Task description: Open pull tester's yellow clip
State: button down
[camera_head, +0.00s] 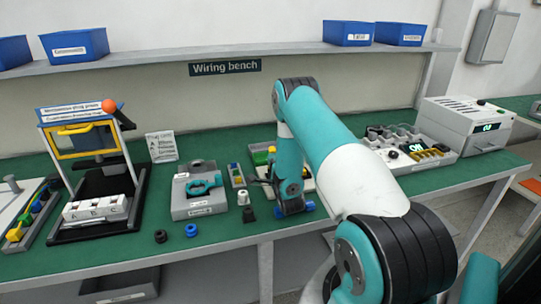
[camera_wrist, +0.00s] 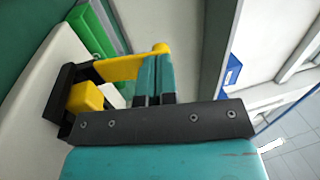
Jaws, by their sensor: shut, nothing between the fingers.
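In the wrist view, my gripper (camera_wrist: 156,72) has its two teal fingers side by side with no gap, holding nothing. A yellow lever-like bar (camera_wrist: 122,68), which looks like the pull tester's clip, runs from a black bracket (camera_wrist: 62,98) to a rounded end just beside the fingertips. I cannot tell whether the fingers touch it. A yellow block (camera_wrist: 85,97) sits by the bracket, and a green part (camera_wrist: 92,34) lies beyond on the pale base (camera_wrist: 28,95). In the head view, the green and yellow device (camera_head: 261,157) is partly hidden behind my arm.
A grey tray with a teal tool (camera_head: 200,205) and small black and blue parts stand left of my arm. A press-like frame (camera_head: 92,160) is farther left. A parts tray (camera_head: 440,160) and grey instrument box (camera_head: 465,125) are at right. Blue bins (camera_head: 75,43) line the shelf.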

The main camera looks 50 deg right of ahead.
jog(key=shift+w+d, duration=0.15)
jog(key=shift+w, duration=0.1)
jog(key=shift+d, duration=0.1)
jog(key=shift+s+d+r, duration=0.1)
jog(key=shift+w+d+r+g+y+p, duration=0.1)
jog(key=shift+w+r+g+y+p, duration=0.3)
jog(key=shift+p, duration=0.35)
jog(key=shift+d+r, duration=0.1)
jog(key=shift+w+d, duration=0.3)
jog(key=shift+w, duration=0.15)
jog(key=shift+s+a, duration=0.1)
